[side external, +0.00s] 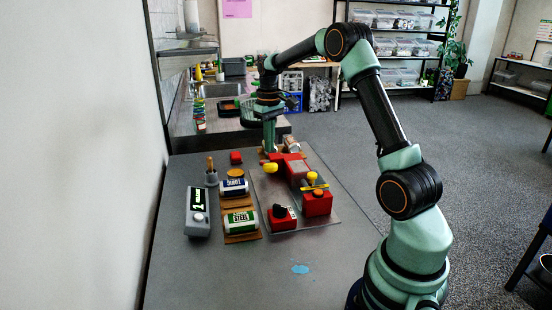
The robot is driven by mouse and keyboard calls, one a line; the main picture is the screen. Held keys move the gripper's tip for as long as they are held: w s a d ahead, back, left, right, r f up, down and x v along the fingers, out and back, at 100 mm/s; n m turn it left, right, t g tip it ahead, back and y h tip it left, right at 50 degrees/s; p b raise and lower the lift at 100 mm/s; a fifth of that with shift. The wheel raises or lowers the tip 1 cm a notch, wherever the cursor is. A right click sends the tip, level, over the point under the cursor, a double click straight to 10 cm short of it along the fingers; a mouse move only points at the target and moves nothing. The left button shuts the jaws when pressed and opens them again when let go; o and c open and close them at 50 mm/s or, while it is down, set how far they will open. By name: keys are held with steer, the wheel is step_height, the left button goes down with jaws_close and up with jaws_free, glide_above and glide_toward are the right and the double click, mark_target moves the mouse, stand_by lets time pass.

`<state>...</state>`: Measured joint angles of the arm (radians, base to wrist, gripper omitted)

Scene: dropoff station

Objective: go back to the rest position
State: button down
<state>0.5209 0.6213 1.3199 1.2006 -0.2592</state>
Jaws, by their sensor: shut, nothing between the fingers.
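My gripper (269,146) points down at the far part of the grey table (205,275), its fingers together with nothing seen between them. It is just behind a red block assembly (297,172) on a grey plate (325,222); I cannot tell whether it touches anything. My arm reaches from the right front, up and over to the left.
Red boxes (317,205) and yellow parts stand on the plate. The table front is clear except a blue spot (300,269).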

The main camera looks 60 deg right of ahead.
steer(key=shift+a+r, duration=0.1)
steer(key=s+a+r+n+t, duration=0.1)
steer(key=s+a+r, duration=0.25)
steer(key=a, duration=0.25)
steer(key=s+a+r+t, duration=0.2)
steer(key=a+r, duration=0.2)
steer(key=a, duration=0.3)
steer(key=s+a+r+n+t, duration=0.1)
steer(key=s+a+r, duration=0.2)
steer(key=a, duration=0.3)
steer(key=s+a+f+n+t, duration=0.1)
steer(key=s+a, duration=0.4)
steer(key=s, duration=0.1)
steer(key=shift+s+a+f+t, duration=0.2)
steer(key=shift+a+f+t, duration=0.1)
steer(key=shift+a, duration=0.05)
